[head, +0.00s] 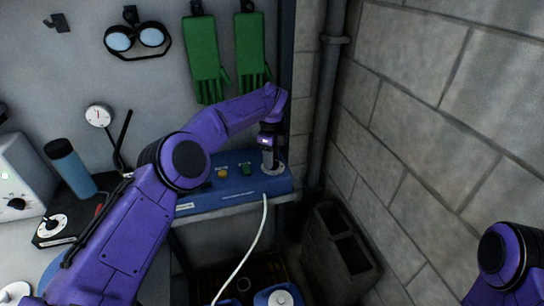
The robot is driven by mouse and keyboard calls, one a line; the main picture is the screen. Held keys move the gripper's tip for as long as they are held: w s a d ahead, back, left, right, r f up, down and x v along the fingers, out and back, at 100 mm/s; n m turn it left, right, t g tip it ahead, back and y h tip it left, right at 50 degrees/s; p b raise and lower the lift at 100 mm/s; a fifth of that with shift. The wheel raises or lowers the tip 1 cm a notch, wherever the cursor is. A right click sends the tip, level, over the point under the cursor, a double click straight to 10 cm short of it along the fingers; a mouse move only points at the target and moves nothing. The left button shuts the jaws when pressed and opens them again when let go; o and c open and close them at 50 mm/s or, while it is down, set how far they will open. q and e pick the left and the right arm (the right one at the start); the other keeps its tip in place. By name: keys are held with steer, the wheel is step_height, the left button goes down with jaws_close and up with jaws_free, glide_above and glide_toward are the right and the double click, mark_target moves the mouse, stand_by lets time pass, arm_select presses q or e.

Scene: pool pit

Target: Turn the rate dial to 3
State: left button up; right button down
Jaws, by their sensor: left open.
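A blue control box (235,189) sits on a shelf against the back wall. Near its right end is a pale round dial face (279,170), most likely the rate dial. My left gripper (269,161) points down right over this dial, with its jaws open. The gripper hides the dial's knob and much of its face, so I cannot tell whether the fingers touch the knob, and the setting is unreadable. A yellow button (222,172) and a green button (246,169) are on the box left of the dial. My right gripper is out of view.
A white hose (252,247) hangs in front of the box. A grey pipe (323,110) and block wall (440,100) stand close on the right. Green gloves (205,60) and goggles (137,38) hang above. Left are a blue bottle (71,168) and another dial (53,226).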

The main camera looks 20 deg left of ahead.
arm_select(q)
steer(key=shift+f, duration=0.2)
steer(key=shift+s+d+r, duration=0.15)
jaws_close()
steer(key=m, duration=0.9)
steer(key=m+p, duration=0.1)
steer(key=m, duration=0.4)
steer(key=shift+d+m, duration=0.1)
steer(key=shift+m, duration=0.3)
steer(key=m+p, duration=0.1)
steer(key=m, duration=0.3)
steer(key=shift+d+m, duration=0.1)
steer(key=shift+m, duration=0.3)
